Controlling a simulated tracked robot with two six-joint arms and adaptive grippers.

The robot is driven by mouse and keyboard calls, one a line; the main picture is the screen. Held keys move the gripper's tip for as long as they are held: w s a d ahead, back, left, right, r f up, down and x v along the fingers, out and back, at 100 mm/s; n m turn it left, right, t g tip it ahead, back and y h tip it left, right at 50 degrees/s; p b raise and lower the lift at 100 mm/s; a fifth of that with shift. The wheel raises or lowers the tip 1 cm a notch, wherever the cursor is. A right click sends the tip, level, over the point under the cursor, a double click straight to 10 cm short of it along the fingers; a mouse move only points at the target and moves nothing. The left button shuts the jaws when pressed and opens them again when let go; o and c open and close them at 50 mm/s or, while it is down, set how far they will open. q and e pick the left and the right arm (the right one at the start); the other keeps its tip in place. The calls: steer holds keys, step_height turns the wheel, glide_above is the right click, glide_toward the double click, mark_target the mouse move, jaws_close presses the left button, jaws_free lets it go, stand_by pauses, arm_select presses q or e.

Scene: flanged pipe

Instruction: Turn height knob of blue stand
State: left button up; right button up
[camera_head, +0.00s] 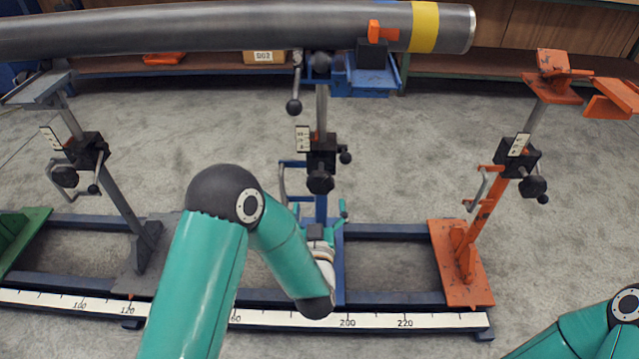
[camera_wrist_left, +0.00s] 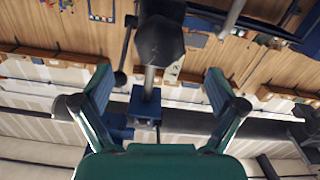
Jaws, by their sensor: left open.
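The blue stand (camera_head: 321,208) is in the middle of the head view, under the pipe (camera_head: 230,27). A black knob (camera_head: 320,181) sits on the front of its black clamp block, with a smaller knob to the right. My left gripper (camera_head: 318,211) is just below this front knob, partly hidden by my own wrist. In the left wrist view its open fingers (camera_wrist_left: 158,86) point up, apart and empty. A large dark faceted knob (camera_wrist_left: 160,42) lies beyond and between the fingertips, not touching either. My right gripper is out of view.
A grey stand (camera_head: 112,195) is at left and an orange stand (camera_head: 482,205) at right, both with cranks and knobs. A rail with a white scale (camera_head: 270,319) runs along the floor. Bare floor (camera_head: 410,130) lies between the blue and orange stands.

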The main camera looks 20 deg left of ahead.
mark_target(318, 188)
arm_select(q)
steer(key=x, duration=0.8)
steer(key=shift+w+f+b, duration=0.1)
steer(key=shift+b, duration=0.2)
steer(key=c, duration=1.1)
steer(key=shift+f+n+b, duration=0.15)
steer(key=shift+n+b, duration=0.45)
steer(key=shift+b, duration=0.3)
steer(key=shift+c, duration=0.2)
steer(key=n+b, duration=0.4)
steer(key=b, duration=0.1)
steer(key=n+b, duration=0.3)
steer(key=b, duration=0.2)
steer(key=shift+a+f+n+b, duration=0.15)
steer(key=shift+n+b, duration=1.15)
steer(key=shift+a, duration=0.1)
